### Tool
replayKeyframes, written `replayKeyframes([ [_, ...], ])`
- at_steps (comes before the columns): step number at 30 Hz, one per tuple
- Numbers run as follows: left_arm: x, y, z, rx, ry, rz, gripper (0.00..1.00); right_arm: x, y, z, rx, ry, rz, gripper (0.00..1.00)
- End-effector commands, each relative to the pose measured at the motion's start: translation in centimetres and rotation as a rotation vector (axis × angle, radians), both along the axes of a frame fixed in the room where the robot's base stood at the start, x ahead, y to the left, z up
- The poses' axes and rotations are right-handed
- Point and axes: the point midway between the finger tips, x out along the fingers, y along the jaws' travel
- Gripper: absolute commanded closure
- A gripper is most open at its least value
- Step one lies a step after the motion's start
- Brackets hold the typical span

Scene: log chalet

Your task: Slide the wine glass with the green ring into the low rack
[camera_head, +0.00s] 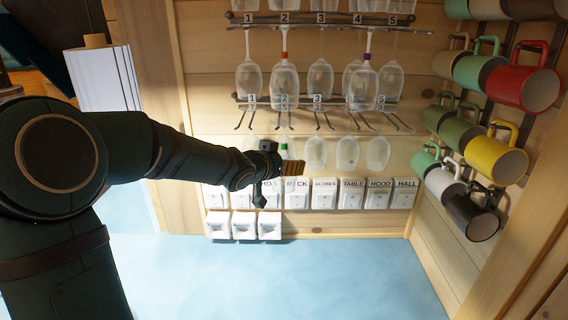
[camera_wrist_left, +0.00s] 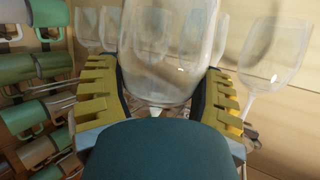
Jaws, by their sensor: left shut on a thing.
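My left gripper (camera_head: 278,167) is shut on the wine glass with the green ring (camera_head: 284,152), just under the low rack (camera_head: 317,101). The green ring shows on the stem above the fingers; the gripper partly hides the bowl. In the left wrist view the clear bowl (camera_wrist_left: 165,65) stands between the yellow finger pads of my gripper (camera_wrist_left: 163,95). The glass looks about upright with its bowl down. The low rack has thin prongs and number labels. I cannot tell whether the stem is between prongs. My right gripper is out of view.
An upper rack (camera_head: 320,18) holds several hanging glasses, one with a red ring (camera_head: 284,55) and one with a purple ring (camera_head: 367,57). Clear glasses (camera_head: 347,152) hang to the right of the held one. Mugs (camera_head: 495,160) hang on the right wall. Labelled white switches (camera_head: 324,194) line the wall below.

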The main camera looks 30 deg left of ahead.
Motion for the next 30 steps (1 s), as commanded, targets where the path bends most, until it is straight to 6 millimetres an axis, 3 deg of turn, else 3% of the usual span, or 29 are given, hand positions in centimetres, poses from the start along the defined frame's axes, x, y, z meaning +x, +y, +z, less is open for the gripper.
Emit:
replayKeyframes([
  [30,3.4,2.1,-0.2,-0.001,0.000,0.000,0.52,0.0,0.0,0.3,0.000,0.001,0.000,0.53],
])
